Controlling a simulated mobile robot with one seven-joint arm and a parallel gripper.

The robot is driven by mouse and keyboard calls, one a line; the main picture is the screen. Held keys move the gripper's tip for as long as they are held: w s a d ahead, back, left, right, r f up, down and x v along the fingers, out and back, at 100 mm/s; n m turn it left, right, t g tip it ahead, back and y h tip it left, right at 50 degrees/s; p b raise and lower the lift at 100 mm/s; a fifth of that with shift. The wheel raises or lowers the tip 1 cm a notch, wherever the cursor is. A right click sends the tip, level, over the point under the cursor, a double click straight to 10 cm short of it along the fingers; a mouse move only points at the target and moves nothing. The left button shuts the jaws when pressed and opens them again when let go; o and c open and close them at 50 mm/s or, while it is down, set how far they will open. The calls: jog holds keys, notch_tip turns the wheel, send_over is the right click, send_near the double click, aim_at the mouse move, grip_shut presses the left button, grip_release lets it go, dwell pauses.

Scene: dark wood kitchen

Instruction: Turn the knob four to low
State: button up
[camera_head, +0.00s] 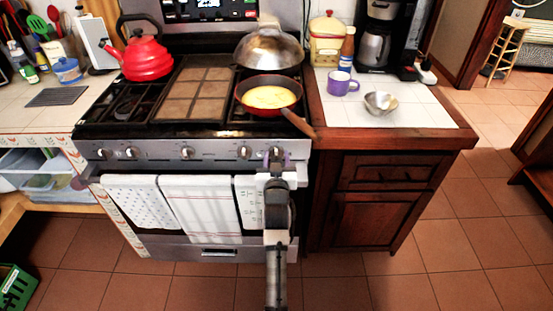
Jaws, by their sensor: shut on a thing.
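The stove's front panel (215,152) carries a row of round knobs. My gripper (275,156) is at the right end of the row, shut on the rightmost knob, which it mostly covers. The knob just left of it (243,152) is free, as are the middle knob (187,153) and two knobs at the left, one of them here (131,153). No number labels are readable, and I cannot tell the held knob's setting.
A red pan (267,110) with yellow food sits at the front right burner, its handle (299,124) reaching out over the front edge near my gripper. Towels (200,207) hang below the panel. A red kettle (146,57) stands at the back left. The floor ahead is clear.

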jog(key=n+b, duration=0.1)
jog(key=n, duration=0.6)
jog(key=n+b, duration=0.1)
jog(key=n, duration=0.5)
jog(key=shift+a+n, duration=0.1)
jog(key=shift+n, duration=0.2)
jog(key=n+b, duration=0.1)
jog(key=n, duration=0.5)
jog(key=n+b, duration=0.1)
jog(key=n, duration=0.5)
jog(key=shift+n, duration=0.4)
jog(key=shift+b, duration=0.3)
jog(key=o, duration=0.9)
jog(key=shift+f, duration=0.2)
jog(key=shift+o, duration=0.2)
